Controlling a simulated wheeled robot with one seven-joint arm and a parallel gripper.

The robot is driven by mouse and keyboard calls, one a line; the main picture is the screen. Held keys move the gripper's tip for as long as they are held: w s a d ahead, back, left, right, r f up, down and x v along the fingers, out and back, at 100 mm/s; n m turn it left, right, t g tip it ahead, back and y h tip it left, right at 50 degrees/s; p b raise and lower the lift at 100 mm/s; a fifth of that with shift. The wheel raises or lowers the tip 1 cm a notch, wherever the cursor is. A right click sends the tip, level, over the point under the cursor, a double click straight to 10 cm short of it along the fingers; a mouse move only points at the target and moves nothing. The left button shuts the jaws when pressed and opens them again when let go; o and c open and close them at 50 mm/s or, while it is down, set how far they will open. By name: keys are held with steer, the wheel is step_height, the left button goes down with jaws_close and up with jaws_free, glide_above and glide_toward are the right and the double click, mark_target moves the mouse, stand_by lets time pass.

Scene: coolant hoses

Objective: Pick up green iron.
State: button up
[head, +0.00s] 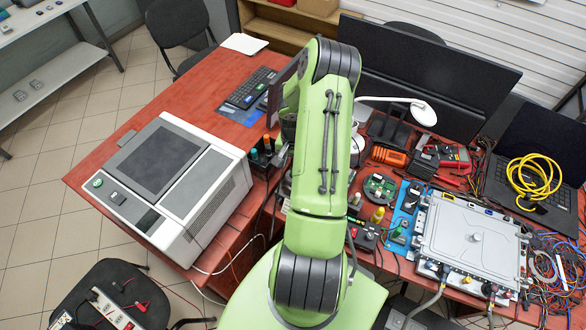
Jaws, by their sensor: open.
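My green arm rises through the middle of the head view and bends over at the top. My gripper is hidden behind the arm, so its fingers do not show. I cannot make out the green iron for certain. A small green-and-dark item (398,236) sits on the blue mat to the right of my arm, too small to identify. Part of the bench just behind my arm is hidden.
A white benchtop machine (205,190) fills the left of the red bench (190,85). A grey metal case (468,240), a yellow cable coil (533,182), an orange tool (389,156) and a white lamp (422,113) crowd the right. Bare bench lies behind the machine.

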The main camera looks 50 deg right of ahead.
step_height(320, 180, down, 2)
steer(key=shift+d+f, duration=0.1)
steer(key=shift+f, duration=0.1)
jaws_close()
step_height(320, 180, up, 10)
steer(key=shift+r, duration=0.1)
stand_by(0.4)
